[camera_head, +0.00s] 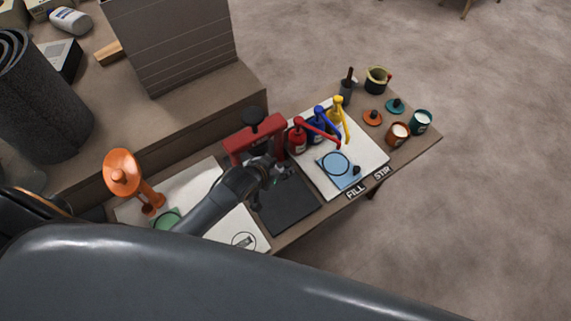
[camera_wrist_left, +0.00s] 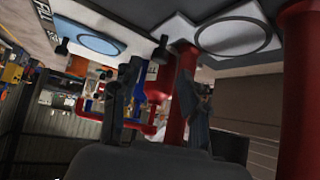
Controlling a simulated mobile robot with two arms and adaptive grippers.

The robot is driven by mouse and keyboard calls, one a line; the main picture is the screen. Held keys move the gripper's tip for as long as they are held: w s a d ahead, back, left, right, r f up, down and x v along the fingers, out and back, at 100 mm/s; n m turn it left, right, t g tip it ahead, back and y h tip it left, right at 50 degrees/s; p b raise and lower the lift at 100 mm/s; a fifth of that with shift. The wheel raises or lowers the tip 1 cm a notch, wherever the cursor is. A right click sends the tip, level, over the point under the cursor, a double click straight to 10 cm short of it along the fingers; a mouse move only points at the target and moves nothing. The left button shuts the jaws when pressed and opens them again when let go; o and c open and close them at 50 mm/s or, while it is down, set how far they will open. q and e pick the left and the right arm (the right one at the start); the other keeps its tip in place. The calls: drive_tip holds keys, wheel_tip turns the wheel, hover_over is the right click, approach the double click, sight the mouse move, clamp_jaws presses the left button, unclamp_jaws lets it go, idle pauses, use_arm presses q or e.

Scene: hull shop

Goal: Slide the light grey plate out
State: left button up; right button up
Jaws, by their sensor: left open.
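The light grey plate (camera_wrist_left: 228,36) shows in the left wrist view, with a dark ring on its face and a small black knob (camera_wrist_left: 160,49) at its narrow end. It sits by the posts of the red press frame (camera_head: 252,141). In the head view my arm and gripper hide most or all of it. My left gripper (camera_head: 277,173) is open, in front of the red frame above the dark mat. In the left wrist view its fingers (camera_wrist_left: 163,80) stand apart, with the knob beyond them, apparently untouched. My right gripper is not in view.
A light blue plate (camera_head: 336,164) with a black knob lies on the white board (camera_head: 371,156), near red, blue and yellow pump dispensers. Cups and lids stand at the far right. An orange lamp-like stand (camera_head: 123,173) is at left. The dark mat (camera_head: 289,206) is clear.

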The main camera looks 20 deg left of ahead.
sight(287, 165)
use_arm(q)
drive_tip(key=x, duration=0.3)
drive_tip(key=shift+w+f, duration=0.2)
drive_tip(key=shift+f, duration=0.05)
drive_tip(key=shift+w+d+f, duration=0.15)
drive_tip(key=shift+w+f, duration=0.1)
clamp_jaws()
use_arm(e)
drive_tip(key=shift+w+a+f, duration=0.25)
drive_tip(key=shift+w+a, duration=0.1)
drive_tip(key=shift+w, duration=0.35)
